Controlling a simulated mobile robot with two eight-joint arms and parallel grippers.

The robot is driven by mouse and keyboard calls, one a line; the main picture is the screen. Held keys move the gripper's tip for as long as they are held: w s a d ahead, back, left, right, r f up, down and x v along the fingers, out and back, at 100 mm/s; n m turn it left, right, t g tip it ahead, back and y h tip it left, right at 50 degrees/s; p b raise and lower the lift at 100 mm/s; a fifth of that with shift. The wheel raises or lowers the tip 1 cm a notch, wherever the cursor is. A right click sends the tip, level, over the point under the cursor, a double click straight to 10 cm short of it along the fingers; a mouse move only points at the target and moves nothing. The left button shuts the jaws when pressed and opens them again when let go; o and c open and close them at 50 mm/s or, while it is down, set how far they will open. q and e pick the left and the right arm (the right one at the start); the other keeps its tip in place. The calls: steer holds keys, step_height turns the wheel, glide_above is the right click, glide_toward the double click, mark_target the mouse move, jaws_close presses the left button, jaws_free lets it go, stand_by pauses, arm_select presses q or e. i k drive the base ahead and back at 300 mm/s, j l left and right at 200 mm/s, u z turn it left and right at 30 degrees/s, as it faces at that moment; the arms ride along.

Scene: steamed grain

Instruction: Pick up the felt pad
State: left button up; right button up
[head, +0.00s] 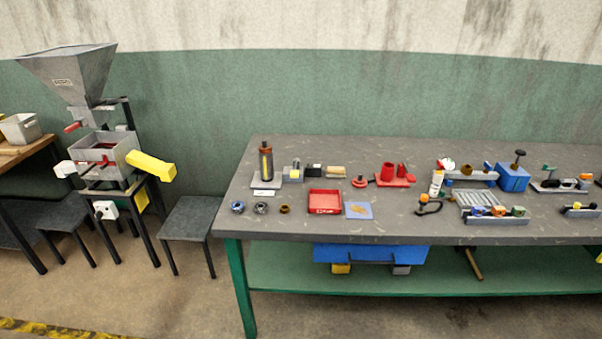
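I cannot tell for certain which item is the felt pad. A small tan block (336,172) lies farther back, in the row behind the red tray. Neither of my grippers is in the head view, and nothing is being held in sight.
Red fixtures (396,177), a white bottle (436,184) and a blue box (512,178) stand farther right. A hopper machine (75,75) and a low table (187,217) stand left of the bench.

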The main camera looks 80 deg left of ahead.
mark_target(331, 172)
steer(key=u, duration=2.4)
steer(key=i+l+z, duration=0.1)
steer(key=i+l, duration=0.15)
steer(key=i, duration=0.25)
steer(key=i+l+z, duration=0.1)
steer(key=i, duration=0.4)
steer(key=i+l, duration=0.25)
steer(key=i, duration=0.25)
steer(key=i+l+z, duration=0.15)
steer(key=i, duration=0.35)
